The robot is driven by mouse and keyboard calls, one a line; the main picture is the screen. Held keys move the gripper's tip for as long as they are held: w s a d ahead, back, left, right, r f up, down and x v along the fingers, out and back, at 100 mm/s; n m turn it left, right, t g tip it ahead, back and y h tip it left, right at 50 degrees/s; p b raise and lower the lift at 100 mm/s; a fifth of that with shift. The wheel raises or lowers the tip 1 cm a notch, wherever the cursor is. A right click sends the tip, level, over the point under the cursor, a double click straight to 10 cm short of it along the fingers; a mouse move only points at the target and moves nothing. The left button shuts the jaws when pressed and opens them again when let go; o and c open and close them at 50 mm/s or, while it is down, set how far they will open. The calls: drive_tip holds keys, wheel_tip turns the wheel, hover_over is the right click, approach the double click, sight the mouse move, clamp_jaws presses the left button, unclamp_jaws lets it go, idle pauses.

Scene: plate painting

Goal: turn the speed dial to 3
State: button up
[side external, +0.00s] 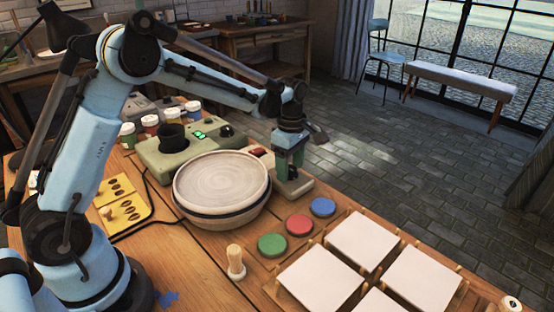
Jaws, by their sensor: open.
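A pale green control unit (165,165) stands behind and around the round turntable (222,181). It bears a lit green display (200,134) and a small black knob (226,131), which may be the speed dial; its marks are too small to read. My gripper (292,172) points down at the right of the turntable, low over the unit's right end (296,188). It is open, and I see nothing held in it. It is apart from the black knob, to its right. Whatever lies directly under my gripper is partly hidden.
A red switch (259,152) sits beside my gripper. A black cup (172,135) and several paint jars (150,124) stand behind. Green (272,244), red (299,225) and blue (323,207) discs lie in front, near white tiles (362,240) and a wooden brush holder (235,262).

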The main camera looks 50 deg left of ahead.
drive_tip(key=c, duration=1)
drive_tip(key=shift+c, duration=0.2)
drive_tip(key=m, duration=0.5)
drive_tip(key=shift+m, duration=0.3)
drive_tip(key=m, duration=1.2)
drive_tip(key=shift+s+a+m, duration=0.1)
drive_tip(key=shift+m, duration=0.2)
drive_tip(key=m, duration=0.5)
drive_tip(key=shift+m, duration=0.3)
